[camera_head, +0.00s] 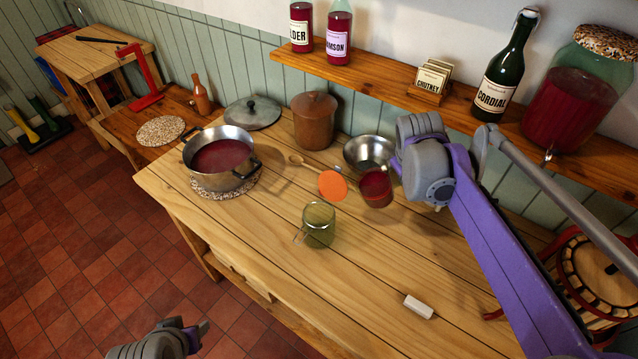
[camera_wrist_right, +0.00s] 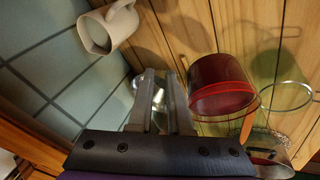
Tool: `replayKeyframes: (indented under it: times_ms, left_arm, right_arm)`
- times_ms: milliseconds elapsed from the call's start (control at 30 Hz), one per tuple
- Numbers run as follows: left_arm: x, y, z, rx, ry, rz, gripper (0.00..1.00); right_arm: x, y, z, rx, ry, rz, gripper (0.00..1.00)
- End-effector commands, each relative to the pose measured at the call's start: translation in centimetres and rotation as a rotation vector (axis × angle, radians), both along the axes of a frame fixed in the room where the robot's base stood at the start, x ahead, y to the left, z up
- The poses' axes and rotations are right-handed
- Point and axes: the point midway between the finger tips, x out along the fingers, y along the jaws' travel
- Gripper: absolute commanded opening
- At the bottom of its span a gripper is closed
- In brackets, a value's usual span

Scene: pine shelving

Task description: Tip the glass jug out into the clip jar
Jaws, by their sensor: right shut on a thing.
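The glass jug (camera_head: 376,188), filled with dark red liquid, is upright right of the table's middle; I cannot tell whether it touches the table. It also shows in the right wrist view (camera_wrist_right: 219,84), beside my right fingers. My right gripper (camera_wrist_right: 164,88) is shut on the jug, at its handle side; the grip itself is hard to see, and in the head view the arm covers the fingers. The clip jar (camera_head: 319,226), greenish clear glass with a wire clip, stands open, left of and nearer than the jug. My left gripper (camera_head: 190,330) is off the table, low at the left; its jaw gap is unclear.
An orange disc (camera_head: 332,185) is between jug and jar. A steel bowl (camera_head: 360,145), wooden spoon (camera_head: 303,162), brown crock (camera_head: 314,125) and pan of red liquid (camera_head: 221,180) are behind. A cream mug (camera_wrist_right: 109,27) shows in the wrist view. A white block (camera_head: 418,306) lies in front.

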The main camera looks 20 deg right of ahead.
Motion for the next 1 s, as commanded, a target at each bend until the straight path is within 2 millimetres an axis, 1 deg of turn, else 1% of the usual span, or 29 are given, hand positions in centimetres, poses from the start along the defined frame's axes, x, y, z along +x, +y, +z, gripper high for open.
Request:
replayKeyframes:
  times_ms: [33,100,500,1000]
  left_arm:
    - [0.1,0.0,0.4,0.000,-0.003,0.000,0.50]
    - [0.3,0.0,0.7,0.000,-0.005,0.000,0.50]
    - [0.7,0.0,1.8,0.000,-0.013,0.000,0.50]
    - [0.8,0.0,2.1,0.000,-0.016,0.000,0.50]
  right_arm:
    - [0.1,0.4,0.6,-0.022,0.001,0.006,0.00]
    - [0.2,0.8,1.2,-0.057,0.005,0.005,0.00]
    - [0.4,2.9,3.9,-0.253,0.031,0.006,0.00]
    - [0.5,3.8,5.6,-0.376,0.045,0.005,0.00]
